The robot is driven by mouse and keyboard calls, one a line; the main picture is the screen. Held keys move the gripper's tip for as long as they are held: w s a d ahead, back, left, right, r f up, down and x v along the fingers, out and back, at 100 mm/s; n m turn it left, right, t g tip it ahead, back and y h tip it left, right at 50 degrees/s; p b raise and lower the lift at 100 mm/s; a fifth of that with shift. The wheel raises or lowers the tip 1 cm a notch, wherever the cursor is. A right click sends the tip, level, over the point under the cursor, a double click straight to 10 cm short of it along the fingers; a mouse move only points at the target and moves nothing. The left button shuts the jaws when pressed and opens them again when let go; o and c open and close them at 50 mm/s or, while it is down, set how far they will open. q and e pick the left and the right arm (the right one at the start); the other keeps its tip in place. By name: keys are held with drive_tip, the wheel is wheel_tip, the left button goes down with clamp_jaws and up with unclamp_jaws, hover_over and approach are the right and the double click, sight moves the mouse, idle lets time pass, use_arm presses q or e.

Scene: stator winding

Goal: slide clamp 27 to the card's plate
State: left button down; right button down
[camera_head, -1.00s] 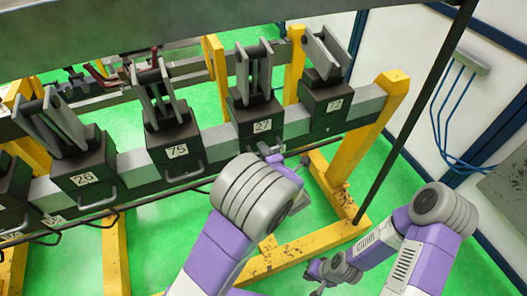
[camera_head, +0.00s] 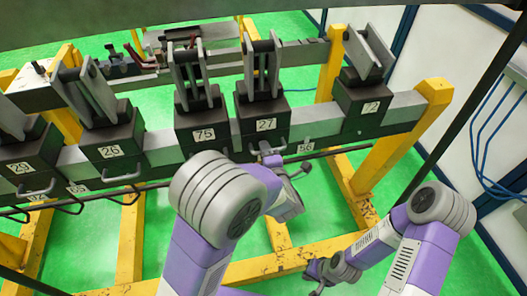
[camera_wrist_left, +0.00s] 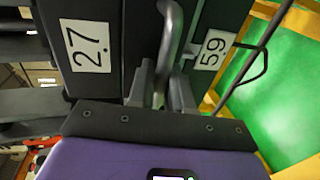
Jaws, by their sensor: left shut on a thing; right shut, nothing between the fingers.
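Clamp 27 (camera_head: 262,122) is a dark block with grey upright jaws, riding on the grey rail beside clamp 75 (camera_head: 205,128), with little or no gap between them. My left gripper (camera_head: 267,150) is at its front handle. In the left wrist view the left gripper (camera_wrist_left: 160,92) is shut on the grey handle (camera_wrist_left: 172,38), beside the label 27 (camera_wrist_left: 85,46). A plate numbered 59 (camera_wrist_left: 213,50) shows just right of the handle. Another plate, seemingly 56 (camera_head: 304,148), sits on the lower bar. I cannot make out a card. My right gripper (camera_head: 317,288) is low, shut and empty.
Clamp 72 (camera_head: 362,105) stands to the right, with bare rail (camera_head: 308,126) between it and clamp 27. Clamp 26 (camera_head: 108,150) stands left of clamp 75. A yellow frame (camera_head: 412,130) supports the rail's right end.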

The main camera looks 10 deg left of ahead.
use_arm(q)
drive_tip(key=shift+w+d, duration=0.1)
drive_tip(key=shift+d, duration=0.2)
drive_tip(key=c, duration=1.2)
unclamp_jaws()
drive_tip(key=shift+a, duration=0.1)
drive_tip(key=v, duration=0.7)
drive_tip(key=shift+s+r+p, duration=0.1)
drive_tip(key=shift+s+p, duration=0.2)
drive_tip(key=shift+p, duration=0.1)
